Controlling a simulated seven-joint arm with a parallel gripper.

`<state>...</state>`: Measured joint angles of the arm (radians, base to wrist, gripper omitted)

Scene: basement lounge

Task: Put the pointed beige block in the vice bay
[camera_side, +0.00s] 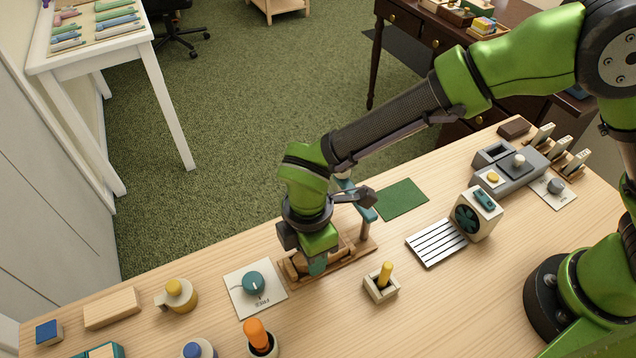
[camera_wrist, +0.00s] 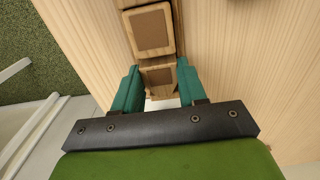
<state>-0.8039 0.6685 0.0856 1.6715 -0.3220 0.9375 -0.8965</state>
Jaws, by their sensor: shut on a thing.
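My gripper (camera_side: 317,266) points down over a brown wooden fixture (camera_side: 364,247) on the bench, which may be the vice. In the wrist view its teal fingers (camera_wrist: 157,70) stand on either side of a small wooden piece (camera_wrist: 157,77) with a brown face, and they are shut on it. A second wooden piece with a brown square face (camera_wrist: 151,31) lies just beyond. The gripper hides much of the fixture and its bay in the side view. No point shows on the held piece, so I cannot tell whether it is the pointed beige block.
A dial card (camera_side: 254,286) lies left of the fixture, and a yellow-handled switch box (camera_side: 381,283) stands at its right.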

